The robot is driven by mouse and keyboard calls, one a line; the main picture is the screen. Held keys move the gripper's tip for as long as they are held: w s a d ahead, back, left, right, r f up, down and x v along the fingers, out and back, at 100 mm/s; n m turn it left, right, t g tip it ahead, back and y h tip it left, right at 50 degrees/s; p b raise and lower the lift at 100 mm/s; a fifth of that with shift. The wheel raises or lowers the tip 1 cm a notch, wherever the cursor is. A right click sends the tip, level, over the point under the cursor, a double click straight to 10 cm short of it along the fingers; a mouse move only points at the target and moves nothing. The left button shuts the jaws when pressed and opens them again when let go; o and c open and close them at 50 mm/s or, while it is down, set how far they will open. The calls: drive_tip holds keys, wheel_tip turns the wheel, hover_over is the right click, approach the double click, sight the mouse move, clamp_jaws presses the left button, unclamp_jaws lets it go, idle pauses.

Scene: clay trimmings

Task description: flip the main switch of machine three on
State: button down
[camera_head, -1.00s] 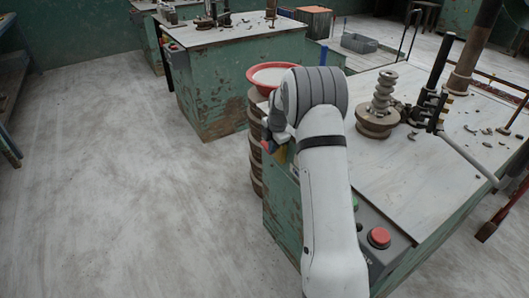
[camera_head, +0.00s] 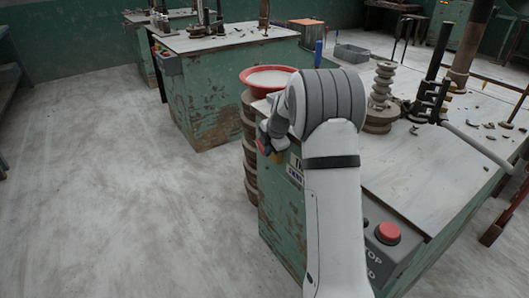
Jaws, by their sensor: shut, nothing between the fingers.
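The nearest green machine (camera_head: 285,215) carries a partly hidden label plate (camera_head: 296,170), on which only letters like "TH" show. My arm reaches along its near side. My gripper (camera_head: 267,133) is at the machine's far front corner, partly hidden behind my wrist, and looks shut with nothing held. Small red and blue (camera_head: 262,146) and yellow (camera_head: 279,158) parts show right beside it. I cannot tell which of these is the main switch or how its lever stands. Whether my gripper touches it is also hidden.
A red round stop button (camera_head: 388,233) sits on a grey box at the machine's near corner. A red basin (camera_head: 250,78) stands on stacked discs beside the machine. A ribbed clay piece (camera_head: 382,90) stands on top. Another green machine (camera_head: 205,100) is behind. The floor at left is clear.

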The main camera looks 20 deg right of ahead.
drive_tip(key=shift+w+a+r, duration=0.1)
idle(0.3)
drive_tip(key=shift+w+a+r+p, duration=0.2)
drive_tip(key=shift+w+r+p, duration=0.1)
drive_tip(key=shift+w, duration=0.25)
drive_tip(key=s+p+v, duration=0.1)
drive_tip(key=p+v, duration=0.1)
drive_tip(key=v, duration=1.2)
drive_tip(key=shift+d+f, duration=0.15)
drive_tip(key=shift+f, duration=0.15)
drive_tip(key=shift+s, duration=0.1)
